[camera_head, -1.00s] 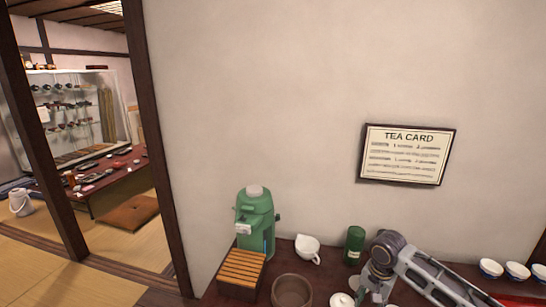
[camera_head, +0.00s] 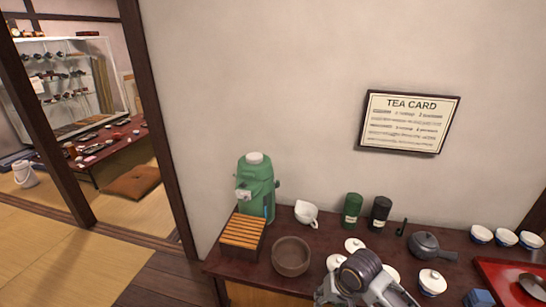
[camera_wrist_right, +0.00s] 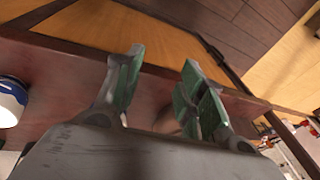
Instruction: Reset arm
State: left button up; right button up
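My right arm shows at the bottom of the head view, its dark round joint in front of the table edge and several white lidded pots. My right gripper (camera_wrist_right: 163,62) is in the right wrist view, with its two green-padded fingers spread apart. No object is visible between them. It is near the front edge of the dark red table (camera_wrist_right: 75,75). I cannot make out the gripper's fingers in the head view. My left gripper is in neither view.
On the table stand a green machine (camera_head: 257,190), a slatted wooden box (camera_head: 242,233), a brown bowl (camera_head: 291,256), a white pitcher (camera_head: 306,213), green (camera_head: 352,211) and black (camera_head: 380,213) canisters, a grey teapot (camera_head: 432,248), several cups and a red tray (camera_head: 500,270). Open floor (camera_head: 60,260) lies left.

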jog(key=shift+s+d+n+t+h, duration=0.8)
jog(key=shift+s+d+n, duration=1.65)
jog(key=shift+s, duration=3.6)
jog(key=s+d+f+m+g, duration=0.1)
jog(key=d+f, duration=0.2)
jog(key=f, duration=2.8)
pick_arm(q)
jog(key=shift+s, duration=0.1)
pick_arm(e)
jog(key=s+d+f, duration=0.4)
jog(key=s+f, duration=0.6)
jog(key=s, duration=0.1)
jog(key=s+d+f+g+h, duration=0.1)
jog(key=s+d+f, duration=0.3)
jog(key=s+f, duration=0.6)
jog(key=shift+s+d+f, duration=0.15)
jog(key=shift+s+f, duration=0.2)
jog(key=shift+f, duration=0.35)
